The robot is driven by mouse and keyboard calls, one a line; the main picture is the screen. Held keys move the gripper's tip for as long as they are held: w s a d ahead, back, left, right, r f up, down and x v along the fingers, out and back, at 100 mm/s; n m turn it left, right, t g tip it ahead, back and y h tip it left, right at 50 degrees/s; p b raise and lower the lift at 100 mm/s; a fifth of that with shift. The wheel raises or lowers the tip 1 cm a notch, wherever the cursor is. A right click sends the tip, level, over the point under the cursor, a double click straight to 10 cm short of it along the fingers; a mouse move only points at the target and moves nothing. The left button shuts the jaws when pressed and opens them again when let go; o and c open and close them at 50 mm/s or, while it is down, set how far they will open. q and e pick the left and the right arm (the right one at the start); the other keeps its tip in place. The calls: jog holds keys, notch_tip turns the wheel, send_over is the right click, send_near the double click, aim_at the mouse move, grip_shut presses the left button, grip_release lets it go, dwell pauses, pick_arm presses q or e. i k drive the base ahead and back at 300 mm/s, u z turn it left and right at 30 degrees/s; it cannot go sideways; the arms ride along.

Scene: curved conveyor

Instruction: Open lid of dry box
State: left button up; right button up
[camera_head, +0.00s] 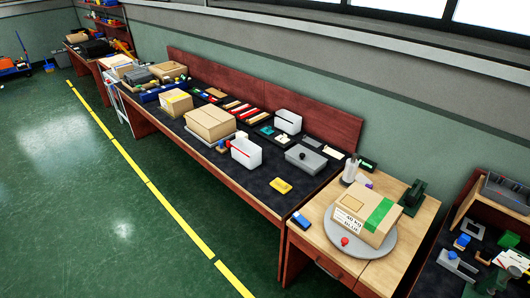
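No thing in view can be told for certain as the dry box. A low grey box (305,158) with a dark spot on its top lies on the dark mat of the long workbench, near its right end. It looks closed, but it is small and its lid cannot be made out clearly. Another grey box (138,76) stands farther away toward the bench's left end. Neither of my grippers is in view.
The long bench (272,212) also holds cardboard boxes (210,122), a white bin (246,155) and a yellow item (281,186). A wooden table (318,233) with a taped carton (365,213) on a round grey plate stands right. Green floor (80,190) is clear at left.

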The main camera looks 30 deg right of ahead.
aim_at(310, 160)
jog(key=u, duration=0.15)
jog(key=i, duration=0.7)
jog(key=z, duration=0.55)
jog(key=i, duration=0.6)
jog(key=z, duration=0.45)
